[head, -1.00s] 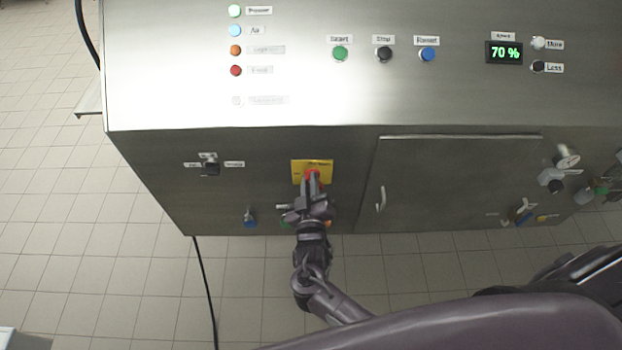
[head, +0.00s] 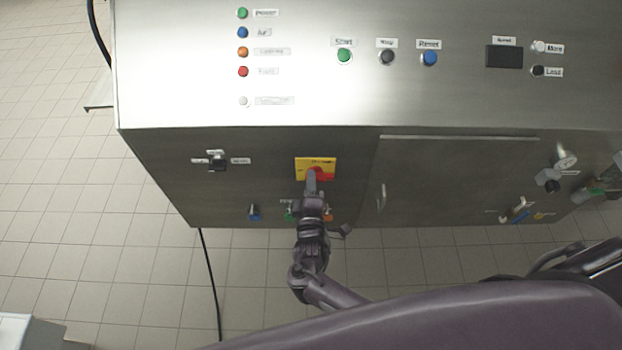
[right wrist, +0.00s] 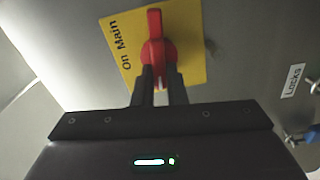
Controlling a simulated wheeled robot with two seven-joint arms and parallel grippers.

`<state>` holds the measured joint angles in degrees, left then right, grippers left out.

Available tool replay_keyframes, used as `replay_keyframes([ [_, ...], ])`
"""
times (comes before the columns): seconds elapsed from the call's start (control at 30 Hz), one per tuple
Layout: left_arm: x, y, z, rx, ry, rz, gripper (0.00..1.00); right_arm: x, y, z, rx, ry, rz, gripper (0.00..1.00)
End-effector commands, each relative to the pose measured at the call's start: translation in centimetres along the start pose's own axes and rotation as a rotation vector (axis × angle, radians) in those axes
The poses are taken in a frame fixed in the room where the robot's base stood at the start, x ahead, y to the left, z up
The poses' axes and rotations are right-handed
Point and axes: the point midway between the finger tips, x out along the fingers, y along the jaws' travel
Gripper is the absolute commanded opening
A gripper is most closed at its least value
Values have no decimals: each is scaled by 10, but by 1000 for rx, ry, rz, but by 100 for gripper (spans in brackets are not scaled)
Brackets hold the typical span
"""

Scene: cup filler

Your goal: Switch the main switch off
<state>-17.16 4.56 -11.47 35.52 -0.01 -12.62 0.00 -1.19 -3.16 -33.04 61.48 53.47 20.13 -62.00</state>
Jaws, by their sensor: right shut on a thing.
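The main switch is a red rotary handle (head: 322,173) on a yellow plate (head: 301,162) on the lower front of the steel machine. In the right wrist view the red handle (right wrist: 155,38) lies roughly along the line of the "On Main" lettering on the yellow plate (right wrist: 190,74). My right gripper (head: 312,180) is at the switch, rolled sideways. Its fingers in the wrist view (right wrist: 158,82) sit on both sides of the handle's near end, shut on it. The left gripper is not in view.
The speed display (head: 504,56) is dark. The lamp column (head: 242,42) looks unlit. Start, Stop and Reset buttons (head: 387,57) are on the panel above. A small black selector (head: 217,163) is left of the switch, a cabinet door (head: 450,180) right of it.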

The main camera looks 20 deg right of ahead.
Motion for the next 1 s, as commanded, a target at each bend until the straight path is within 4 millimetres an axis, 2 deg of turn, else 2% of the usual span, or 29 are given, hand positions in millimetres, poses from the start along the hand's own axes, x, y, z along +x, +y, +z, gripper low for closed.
replay_keyframes([
  [0.3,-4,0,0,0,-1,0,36,0,-2,0,-130,1,-1,0],
  [0.87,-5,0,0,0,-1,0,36,0,-3,0,-160,1,-1,0],
  [0.9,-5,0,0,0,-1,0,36,0,-3,0,-160,1,-1,14],
  [1.0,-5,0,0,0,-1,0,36,0,-3,0,-159,1,-1,28],
])
